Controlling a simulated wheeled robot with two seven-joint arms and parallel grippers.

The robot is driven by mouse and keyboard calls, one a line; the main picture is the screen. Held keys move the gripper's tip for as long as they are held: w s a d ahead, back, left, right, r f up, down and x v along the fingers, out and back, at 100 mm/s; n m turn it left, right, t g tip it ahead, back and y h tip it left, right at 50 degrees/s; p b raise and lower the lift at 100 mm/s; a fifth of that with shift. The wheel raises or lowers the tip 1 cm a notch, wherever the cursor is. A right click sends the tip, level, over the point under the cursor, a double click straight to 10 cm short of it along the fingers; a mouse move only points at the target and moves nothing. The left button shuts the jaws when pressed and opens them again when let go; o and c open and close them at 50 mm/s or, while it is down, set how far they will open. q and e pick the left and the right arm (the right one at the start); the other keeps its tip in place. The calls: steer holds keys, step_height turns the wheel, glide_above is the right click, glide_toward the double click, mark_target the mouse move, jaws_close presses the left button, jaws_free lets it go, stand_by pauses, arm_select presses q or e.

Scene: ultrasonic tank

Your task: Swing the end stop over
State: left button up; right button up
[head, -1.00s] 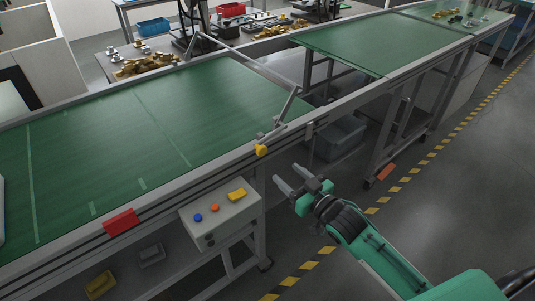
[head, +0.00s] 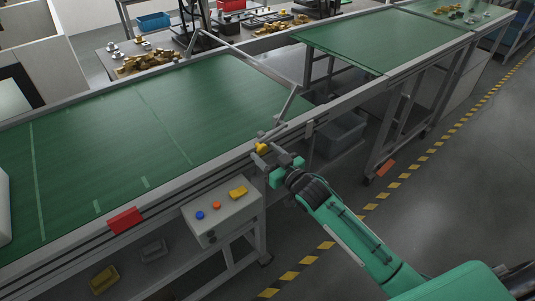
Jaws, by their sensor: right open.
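The end stop (head: 240,61) is a thin grey bar, raised and reaching across the far end of the near green belt. Its bent near arm (head: 288,103) comes down to a bracket on the near rail. A yellow knob (head: 261,148) sits at the rail below that bracket. My right gripper (head: 267,158) is open right by the yellow knob, its fingers pointing at the rail. I cannot tell whether a finger touches the knob. My left gripper is not in view.
A control box (head: 222,214) with blue, orange and yellow parts hangs below the near rail. A red block (head: 125,220) is on the rail's side. A white object (head: 4,205) shows at the left edge of the belt (head: 110,150). A gap separates the two belts.

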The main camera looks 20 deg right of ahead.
steer(key=shift+c, duration=0.4)
jaws_close()
steer(key=shift+r, duration=0.1)
steer(key=shift+a+r+m+p, duration=0.1)
steer(key=shift+r+m+p, duration=0.65)
steer(key=shift+p, duration=0.3)
steer(key=w+d+r+m+p, duration=0.1)
steer(key=d+r+m+p, duration=0.3)
steer(key=r+m+p, duration=0.4)
steer(key=shift+w+r+m+p, duration=0.25)
steer(key=shift+r+m, duration=0.45)
steer(key=shift+m, duration=0.75)
steer(key=shift+d+r, duration=0.1)
